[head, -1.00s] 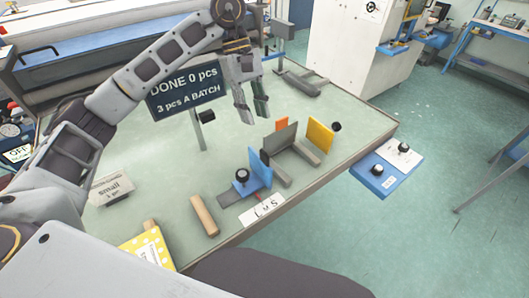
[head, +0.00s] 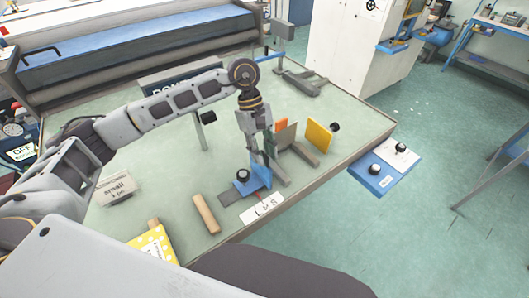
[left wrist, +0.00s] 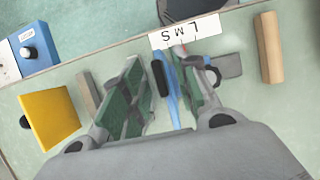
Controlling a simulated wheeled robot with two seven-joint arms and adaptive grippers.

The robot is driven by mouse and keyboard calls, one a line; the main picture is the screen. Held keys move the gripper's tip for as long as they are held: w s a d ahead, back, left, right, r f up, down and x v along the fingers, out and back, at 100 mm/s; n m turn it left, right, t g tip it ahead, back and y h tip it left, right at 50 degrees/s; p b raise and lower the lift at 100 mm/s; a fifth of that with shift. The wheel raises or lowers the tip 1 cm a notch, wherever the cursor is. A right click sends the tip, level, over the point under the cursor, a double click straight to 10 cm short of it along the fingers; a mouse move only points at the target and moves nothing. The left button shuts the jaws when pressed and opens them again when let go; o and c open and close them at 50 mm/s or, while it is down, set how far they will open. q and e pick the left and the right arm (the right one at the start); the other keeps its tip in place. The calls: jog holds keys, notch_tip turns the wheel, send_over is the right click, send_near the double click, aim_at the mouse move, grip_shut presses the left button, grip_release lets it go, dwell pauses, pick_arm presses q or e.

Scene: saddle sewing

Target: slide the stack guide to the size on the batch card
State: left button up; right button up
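The stack guide's blue plate (head: 262,179) stands upright on the table, with a black knob (head: 242,175) on its left. A white size strip (head: 262,209) marked L, M, S lies in front of it; a thin red pointer shows near the L end, exact mark unclear. The batch card (head: 116,190) at the left reads "small"; its lower line is hard to read. My left gripper (head: 263,157) is low over the guide. In the left wrist view its green-padded fingers (left wrist: 160,92) are apart, with the blue plate (left wrist: 172,88) between them. My right gripper is out of view.
A grey upright plate (head: 285,136), an orange piece (head: 281,125) and a yellow plate (head: 319,136) stand right of the gripper. A wooden block (head: 206,213) lies left of the guide. A blue button box (head: 380,176) is at the right table edge. The sign is mostly behind my arm.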

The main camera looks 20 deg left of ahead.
pick_arm(q)
jog(key=shift+s+d+f, duration=0.15)
jog(key=shift+f, duration=0.35)
jog(key=shift+c, duration=0.3)
grip_shut()
jog(key=shift+d, duration=0.1)
jog(key=w+d+b, duration=0.1)
jog(key=w+b, duration=0.1)
jog(key=shift+w+d+r+b, duration=0.1)
jog(key=shift+w+d+b, duration=0.2)
jog(key=shift+d, duration=0.05)
